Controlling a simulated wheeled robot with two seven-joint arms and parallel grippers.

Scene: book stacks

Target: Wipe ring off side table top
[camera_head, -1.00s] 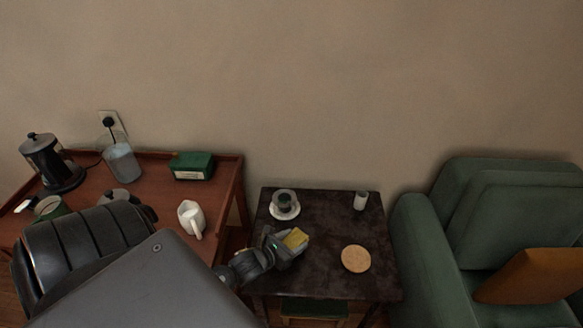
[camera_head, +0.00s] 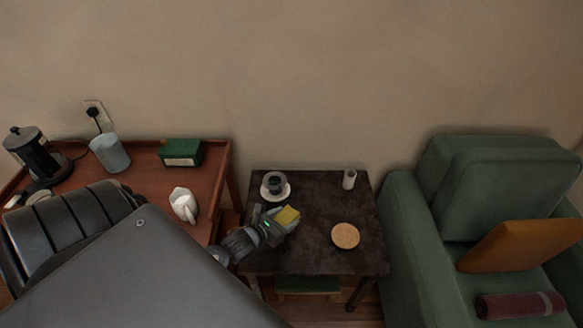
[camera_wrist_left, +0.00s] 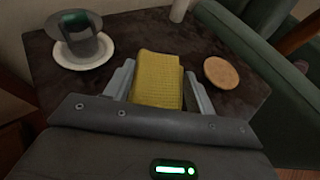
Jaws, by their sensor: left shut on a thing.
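The side table (camera_head: 315,255) has a dark, mottled top. My left gripper (camera_head: 285,221) is over its left front part, shut on a yellow sponge or cloth (camera_head: 288,215). The yellow piece (camera_wrist_left: 158,78) also shows between the two fingers in the left wrist view. I cannot tell whether it touches the table top. No ring mark can be made out on the dark surface; the gripper and the yellow piece hide part of it. My right gripper is not in view.
On the side table are a cup on a white saucer (camera_head: 265,192), a small white cylinder (camera_head: 349,179) and a round cork coaster (camera_head: 345,236). A green armchair (camera_head: 400,215) stands close on the right. A wooden table with a white pitcher (camera_head: 184,205) is on the left.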

